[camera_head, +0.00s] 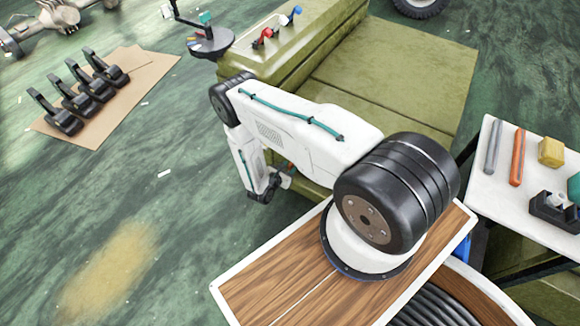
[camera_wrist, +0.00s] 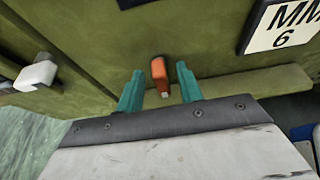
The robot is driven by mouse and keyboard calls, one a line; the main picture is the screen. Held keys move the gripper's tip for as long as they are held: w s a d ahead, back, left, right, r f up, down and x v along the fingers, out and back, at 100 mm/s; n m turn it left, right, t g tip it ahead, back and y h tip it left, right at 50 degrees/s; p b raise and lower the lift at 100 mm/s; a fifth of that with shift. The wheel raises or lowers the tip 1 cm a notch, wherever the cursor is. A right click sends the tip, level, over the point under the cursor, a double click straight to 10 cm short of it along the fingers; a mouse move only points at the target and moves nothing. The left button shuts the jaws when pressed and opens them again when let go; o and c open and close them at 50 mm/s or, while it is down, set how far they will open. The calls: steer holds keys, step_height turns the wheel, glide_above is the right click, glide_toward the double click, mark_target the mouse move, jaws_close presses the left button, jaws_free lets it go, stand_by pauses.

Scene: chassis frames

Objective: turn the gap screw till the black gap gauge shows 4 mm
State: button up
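In the wrist view, my gripper (camera_wrist: 160,68) has its two teal fingers apart. An orange piece with a pale tip (camera_wrist: 159,72) shows between them, with a gap on each side; I cannot tell whether it is the gap screw. A black-framed white plate reading "MM" and "6" (camera_wrist: 290,27) is at the upper right, cut off by the frame edge; it may be part of the gap gauge. No pointer shows on it. In the head view, my gripper (camera_head: 284,179) is low beside the olive chassis, partly hidden by my arm.
The olive chassis (camera_head: 400,75) fills the middle. A white-grey block (camera_wrist: 37,74) sticks out at the left in the wrist view. A side table (camera_head: 545,225) with tools stands at the right. Black pedal-like parts lie on cardboard (camera_head: 135,100). The green floor at the left is mostly clear.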

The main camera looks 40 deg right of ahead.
steer(key=shift+x, duration=0.85)
jaws_close()
steer(key=n, duration=0.1)
steer(key=n+g+h, duration=0.1)
steer(key=n+g, duration=0.1)
steer(key=n, duration=0.1)
steer(key=shift+w+a+f, duration=0.1)
steer(key=shift+w, duration=0.2)
steer(key=n+g+h, duration=0.1)
steer(key=n, duration=0.1)
steer(key=n+g+h, duration=0.1)
steer(key=n, duration=0.1)
steer(key=shift+w+f+g, duration=0.15)
steer(key=shift+f+g, duration=0.05)
steer(key=shift+g, duration=0.1)
